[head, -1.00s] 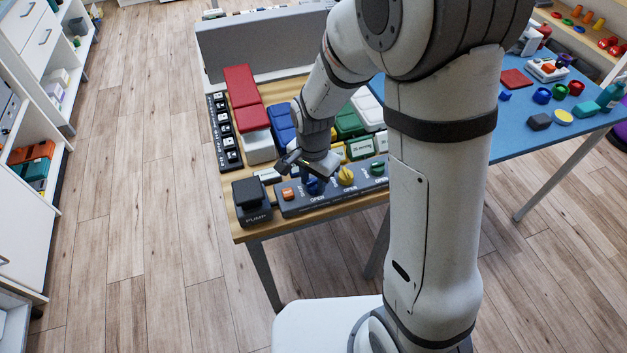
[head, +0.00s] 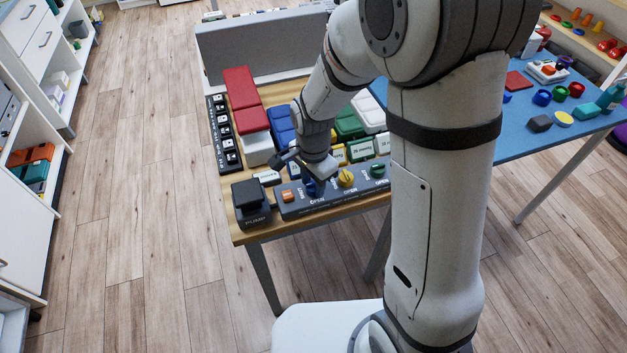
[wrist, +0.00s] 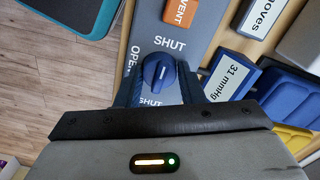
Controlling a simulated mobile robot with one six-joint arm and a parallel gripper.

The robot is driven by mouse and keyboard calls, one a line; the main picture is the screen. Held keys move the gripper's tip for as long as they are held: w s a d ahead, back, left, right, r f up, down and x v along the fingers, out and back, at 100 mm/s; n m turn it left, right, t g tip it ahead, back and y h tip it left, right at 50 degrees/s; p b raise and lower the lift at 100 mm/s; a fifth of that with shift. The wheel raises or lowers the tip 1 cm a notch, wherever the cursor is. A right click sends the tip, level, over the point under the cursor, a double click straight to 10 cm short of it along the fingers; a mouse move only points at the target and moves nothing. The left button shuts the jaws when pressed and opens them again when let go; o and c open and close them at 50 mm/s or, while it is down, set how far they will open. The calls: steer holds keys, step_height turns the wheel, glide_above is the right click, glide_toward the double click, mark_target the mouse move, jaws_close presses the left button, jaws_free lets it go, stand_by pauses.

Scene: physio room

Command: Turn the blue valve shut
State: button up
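The blue valve (wrist: 160,73) is a round knob with a white line on the grey panel (head: 334,199). In the wrist view its line runs roughly up the picture toward a SHUT label, with OPEN at its left. My gripper (wrist: 159,78) is over the valve, one finger on either side. The fingers look apart, with slim gaps beside the knob; I cannot see firm contact. In the head view my gripper (head: 312,178) is low over the panel and partly hides the blue valve (head: 311,188).
A yellow valve (head: 346,178) and a green valve (head: 377,171) stand to the right on the same panel. An orange VENT button (head: 288,196) is at the left. A black pump pedal (head: 250,200) stands at the table's front left corner. Blue blocks (wrist: 283,95) lie close by.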

mark_target(314, 183)
steer(key=o, duration=0.4)
steer(key=shift+r, duration=0.1)
step_height(314, 183, up, 8)
steer(key=shift+f, duration=0.2)
steer(key=shift+r, duration=0.1)
stand_by(0.5)
steer(key=s+d+r+n+t, duration=0.2)
steer(key=s+d+r+n, duration=0.6)
steer(key=s+d+n, duration=0.2)
steer(key=s+d, duration=0.2)
steer(key=s, duration=0.1)
steer(key=shift+d+r+t, duration=0.3)
steer(key=shift+r, duration=0.1)
